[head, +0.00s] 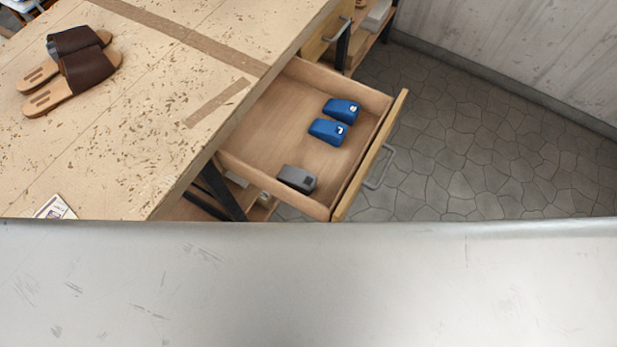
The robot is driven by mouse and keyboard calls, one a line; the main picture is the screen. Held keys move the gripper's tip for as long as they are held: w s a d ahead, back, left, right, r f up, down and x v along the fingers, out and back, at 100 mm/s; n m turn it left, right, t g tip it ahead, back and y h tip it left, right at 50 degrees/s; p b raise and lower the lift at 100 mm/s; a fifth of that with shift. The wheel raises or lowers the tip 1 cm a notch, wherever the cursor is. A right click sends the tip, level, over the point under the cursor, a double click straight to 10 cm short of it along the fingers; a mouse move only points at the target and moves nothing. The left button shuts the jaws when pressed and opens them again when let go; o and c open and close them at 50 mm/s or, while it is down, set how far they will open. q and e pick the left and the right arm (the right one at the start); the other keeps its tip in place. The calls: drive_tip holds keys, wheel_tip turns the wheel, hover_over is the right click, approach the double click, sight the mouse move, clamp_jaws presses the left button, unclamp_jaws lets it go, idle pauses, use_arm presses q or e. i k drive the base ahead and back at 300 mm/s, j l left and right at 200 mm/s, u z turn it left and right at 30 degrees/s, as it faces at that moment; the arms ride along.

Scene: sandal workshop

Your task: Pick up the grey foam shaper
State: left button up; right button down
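The grey foam shaper (297,178) lies in the open wooden drawer (275,115), near the drawer's near side wall. Two blue shapers lie in the same drawer: one (341,110) farther back and one (328,131) just in front of it. The grey one is apart from both blue ones. Neither of my grippers shows in the head view.
The drawer is pulled out from a worn wooden workbench (140,150). A pair of brown sandals (75,82) stands on the bench at the left, and a printed card (54,207) lies near its front. A large pale surface fills the bottom. Stone floor (480,165) is clear at right.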

sight(302, 180)
drive_tip(key=u, duration=1.35)
drive_tip(key=z, duration=1.25)
drive_tip(key=k+l+z, duration=0.1)
drive_tip(key=k+l, duration=0.25)
drive_tip(key=k+l+z, duration=0.15)
drive_tip(key=k+l, duration=0.2)
drive_tip(key=k+l+z, duration=0.1)
drive_tip(key=k+l, duration=0.2)
drive_tip(key=l, duration=0.25)
